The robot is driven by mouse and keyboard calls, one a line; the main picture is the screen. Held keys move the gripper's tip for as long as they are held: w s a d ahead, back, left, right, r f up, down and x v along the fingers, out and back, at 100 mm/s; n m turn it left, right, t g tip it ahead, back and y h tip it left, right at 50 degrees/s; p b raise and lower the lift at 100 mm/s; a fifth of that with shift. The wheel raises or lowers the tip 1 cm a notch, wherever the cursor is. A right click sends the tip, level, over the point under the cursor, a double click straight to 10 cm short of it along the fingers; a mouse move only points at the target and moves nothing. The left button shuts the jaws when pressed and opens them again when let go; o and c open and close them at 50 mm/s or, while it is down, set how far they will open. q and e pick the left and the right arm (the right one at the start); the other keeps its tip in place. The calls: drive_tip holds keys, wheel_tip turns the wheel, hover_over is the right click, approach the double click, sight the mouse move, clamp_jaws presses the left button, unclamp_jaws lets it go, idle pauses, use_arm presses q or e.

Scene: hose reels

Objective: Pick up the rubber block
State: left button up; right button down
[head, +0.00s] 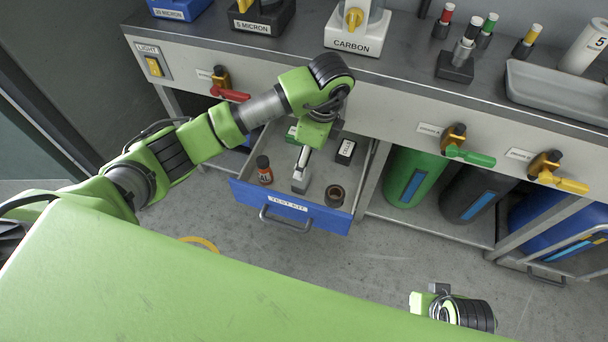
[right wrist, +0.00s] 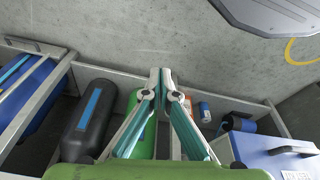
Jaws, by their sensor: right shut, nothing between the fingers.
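The open drawer marked TEST KIT (head: 352,215) holds several small things. A black block with a white label (head: 346,150) lies at its back right and could be the rubber block; I cannot read the label. My left gripper (head: 304,156) points down over the middle of the drawer, left of the black block. Its fingers are small and partly hidden by my wrist, so I cannot tell how far they are open. My right gripper (right wrist: 165,74) is shut and empty, away from the drawer; in the head view only part of my right arm shows at the bottom right.
The drawer also holds a brown bottle (head: 264,170), a dark round cup (head: 335,196) and a light grey piece (head: 300,182). Valves with red (head: 230,94), green (head: 470,156) and yellow handles line the bench front. Green and black cylinders stand below.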

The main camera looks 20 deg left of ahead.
use_arm(q)
drive_tip(key=f, duration=0.2)
drive_tip(key=f+b, duration=0.1)
drive_tip(key=f, duration=0.1)
drive_tip(key=a+f, duration=0.1)
drive_tip(key=f, duration=0.2)
drive_tip(key=shift+s, duration=0.1)
drive_tip(key=f, duration=0.1)
drive_tip(key=f+b, duration=0.1)
drive_tip(key=f, duration=0.2)
drive_tip(key=shift+a+f, duration=0.2)
drive_tip(key=shift+a, duration=0.15)
drive_tip(key=c, duration=1.2)
use_arm(e)
drive_tip(key=v, duration=0.5)
drive_tip(key=shift+s+d+r, duration=0.1)
drive_tip(key=shift+r, duration=0.2)
